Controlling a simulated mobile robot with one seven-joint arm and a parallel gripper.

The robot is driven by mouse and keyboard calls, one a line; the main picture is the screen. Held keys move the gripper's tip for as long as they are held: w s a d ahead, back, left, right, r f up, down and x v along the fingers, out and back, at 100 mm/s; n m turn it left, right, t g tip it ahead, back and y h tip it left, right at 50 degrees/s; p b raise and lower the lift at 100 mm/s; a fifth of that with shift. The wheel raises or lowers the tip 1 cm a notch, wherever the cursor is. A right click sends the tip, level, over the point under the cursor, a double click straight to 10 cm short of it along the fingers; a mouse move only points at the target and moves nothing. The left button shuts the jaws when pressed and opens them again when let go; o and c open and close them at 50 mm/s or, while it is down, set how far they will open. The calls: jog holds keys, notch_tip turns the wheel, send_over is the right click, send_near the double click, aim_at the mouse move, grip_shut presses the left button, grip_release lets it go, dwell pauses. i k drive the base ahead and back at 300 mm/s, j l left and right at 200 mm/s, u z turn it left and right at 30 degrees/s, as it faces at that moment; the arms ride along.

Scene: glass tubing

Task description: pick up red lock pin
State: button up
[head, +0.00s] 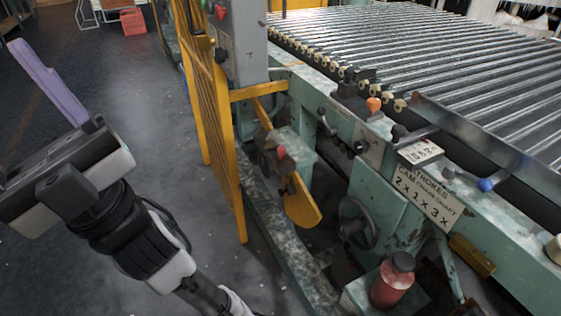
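A small red knob-shaped piece (281,152), which looks like the red lock pin, sits on the face of a green machine block beside the yellow guard. It is small in the head view, so its shaft cannot be made out. My gripper (48,80) is at the left, over the dark floor, well apart from the red piece. One purple finger shows, pointing up and left, away from the machine. The other finger cannot be made out, so the opening between them is not visible. Nothing is seen held.
A yellow barred guard (214,120) stands between my gripper and the red piece. A yellow plate (301,203) hangs below it. A roller conveyor (420,50) fills the upper right. A red cylinder with a dark cap (392,285) stands at the lower right. The floor at left is mostly clear.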

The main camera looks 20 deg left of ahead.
aim_at(280, 150)
jog(key=i+j, duration=0.15)
jog(key=j, duration=0.15)
jog(key=i+j+z, duration=0.1)
jog(key=j, duration=0.2)
jog(key=i+j, duration=0.2)
jog(key=i+j+z, duration=0.1)
jog(key=j, duration=0.3)
jog(key=k+j+z, duration=0.1)
jog(key=z, duration=0.2)
jog(key=k+j+z, duration=0.1)
jog(key=z, duration=0.2)
jog(key=i+j+u, duration=0.5)
jog(key=k+j, duration=0.05)
jog(key=j, duration=0.05)
